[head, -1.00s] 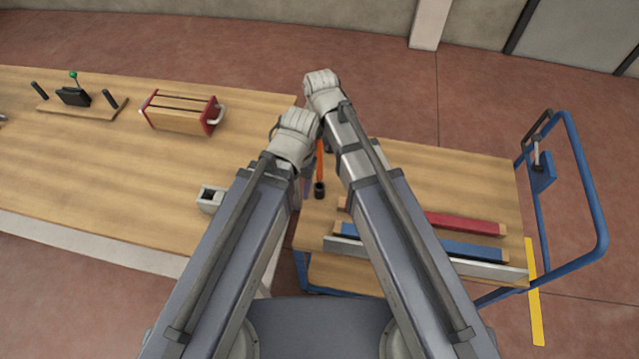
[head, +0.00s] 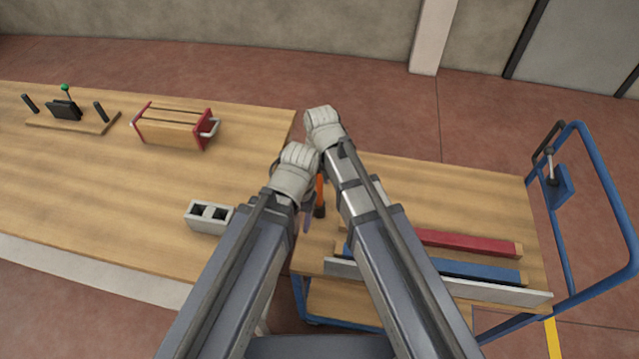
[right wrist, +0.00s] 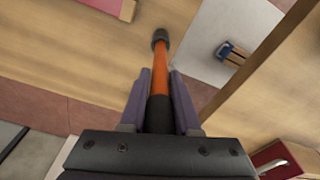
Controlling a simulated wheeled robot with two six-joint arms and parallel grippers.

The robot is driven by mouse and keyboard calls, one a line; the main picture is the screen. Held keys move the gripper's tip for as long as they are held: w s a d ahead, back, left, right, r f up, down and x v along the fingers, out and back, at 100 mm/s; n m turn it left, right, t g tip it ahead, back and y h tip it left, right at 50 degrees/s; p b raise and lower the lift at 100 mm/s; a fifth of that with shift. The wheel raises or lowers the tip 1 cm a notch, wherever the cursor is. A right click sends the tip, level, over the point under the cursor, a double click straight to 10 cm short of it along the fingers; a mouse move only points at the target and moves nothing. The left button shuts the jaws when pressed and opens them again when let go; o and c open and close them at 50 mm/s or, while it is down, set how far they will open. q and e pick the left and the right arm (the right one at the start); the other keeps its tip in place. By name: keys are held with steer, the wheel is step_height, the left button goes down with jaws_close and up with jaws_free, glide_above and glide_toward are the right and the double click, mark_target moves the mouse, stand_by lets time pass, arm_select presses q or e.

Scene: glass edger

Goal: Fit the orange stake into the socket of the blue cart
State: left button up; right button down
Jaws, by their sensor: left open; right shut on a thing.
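The orange stake (head: 320,190) has dark ends. In the right wrist view the stake (right wrist: 158,72) lies between the purple fingers of my right gripper (right wrist: 160,85), which is shut on it; its dark far end points away. In the head view my right gripper (head: 324,128) is partly hidden by its own wrist. My left gripper (head: 306,222) is open, close beside the stake at the gap between bench and cart; its wrist hides most of it. The blue cart (head: 480,185) has a wooden deck and a blue tubular handle. I cannot make out its socket clearly.
A wooden bench (head: 90,180) stands left of the cart, with a grey two-hole block (head: 207,226), a red-ended wooden box (head: 172,141) and a stand with a green knob (head: 66,103). Red (head: 470,243) and blue (head: 480,270) bars lie on the cart's near side.

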arm_select(q)
steer(key=shift+f, duration=0.25)
arm_select(e)
steer(key=shift+f, duration=0.25)
steer(key=shift+f, duration=0.2)
arm_select(q)
steer(key=shift+f, duration=0.2)
arm_select(e)
steer(key=c, duration=0.6)
jaws_free()
steer(key=shift+c, duration=0.2)
arm_select(q)
steer(key=shift+r, duration=0.15)
arm_select(e)
steer(key=shift+r, duration=0.2)
arm_select(q)
step_height(320, 180, up, 12)
steer(key=p, duration=1.2)
arm_select(e)
step_height(320, 180, up, 12)
steer(key=s, duration=0.1)
steer(key=shift+s+d, duration=0.1)
